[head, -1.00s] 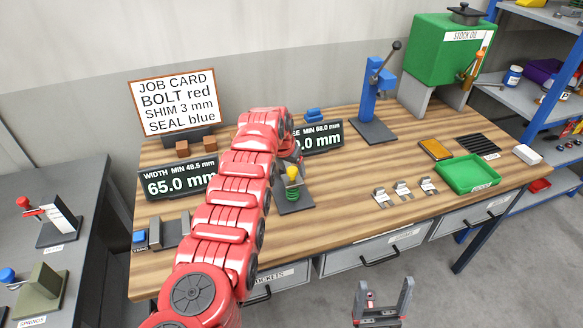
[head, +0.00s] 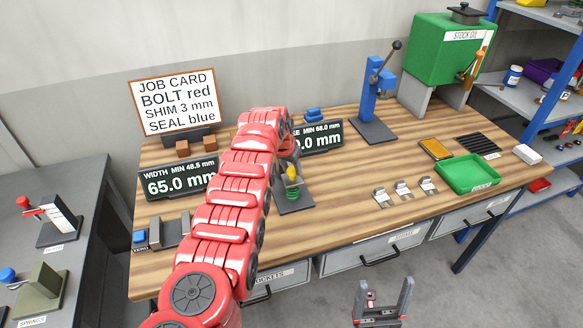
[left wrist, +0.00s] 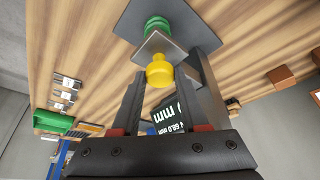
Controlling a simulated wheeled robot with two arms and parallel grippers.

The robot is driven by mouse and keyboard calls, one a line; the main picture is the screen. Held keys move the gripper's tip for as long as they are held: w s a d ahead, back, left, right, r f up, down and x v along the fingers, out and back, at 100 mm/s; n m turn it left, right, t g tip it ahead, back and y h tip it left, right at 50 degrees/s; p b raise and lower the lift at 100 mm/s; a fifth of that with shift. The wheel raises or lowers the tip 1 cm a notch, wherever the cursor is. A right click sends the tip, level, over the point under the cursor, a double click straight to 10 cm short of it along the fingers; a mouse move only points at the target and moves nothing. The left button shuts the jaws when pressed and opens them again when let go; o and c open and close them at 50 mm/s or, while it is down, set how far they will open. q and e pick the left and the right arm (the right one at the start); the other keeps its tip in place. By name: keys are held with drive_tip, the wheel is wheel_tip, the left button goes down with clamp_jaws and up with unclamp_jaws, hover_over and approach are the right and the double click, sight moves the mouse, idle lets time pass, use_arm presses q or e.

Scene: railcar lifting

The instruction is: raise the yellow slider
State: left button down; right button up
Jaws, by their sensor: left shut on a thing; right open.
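The yellow slider (head: 293,175) is a small yellow knob above a green spring (head: 292,194), which stands on a dark grey base plate (head: 303,203) on the bench. In the left wrist view, the yellow slider (left wrist: 159,72) lies between the two dark fingers, with a grey square plate (left wrist: 163,46) and the green spring beyond it. My left gripper (head: 292,166) comes from above and is shut on the yellow slider; its arm and fingers partly hide it in the head view. My right gripper (head: 384,298) is open and empty in front of the bench.
To the right are small metal clips (head: 402,190), a green tray (head: 468,175) and a blue lever press (head: 374,105). Bare wood lies right of the base plate.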

sight(291, 170)
idle(0.7)
use_arm(q)
wheel_tip(291, 170, up, 5)
drive_tip(key=b, duration=0.2)
drive_tip(key=shift+w+r+b, duration=0.1)
drive_tip(key=shift+r+b, duration=0.05)
drive_tip(key=shift+b, duration=0.2)
drive_tip(key=shift+r, duration=0.2)
drive_tip(key=shift+c, duration=2.1)
unclamp_jaws()
drive_tip(key=shift+f, duration=0.1)
drive_tip(key=shift+s+a+r+b, duration=0.15)
drive_tip(key=shift+s+r+b, duration=0.15)
drive_tip(key=shift+r+b, duration=0.4)
drive_tip(key=b+v, duration=0.1)
drive_tip(key=v, duration=1.5)
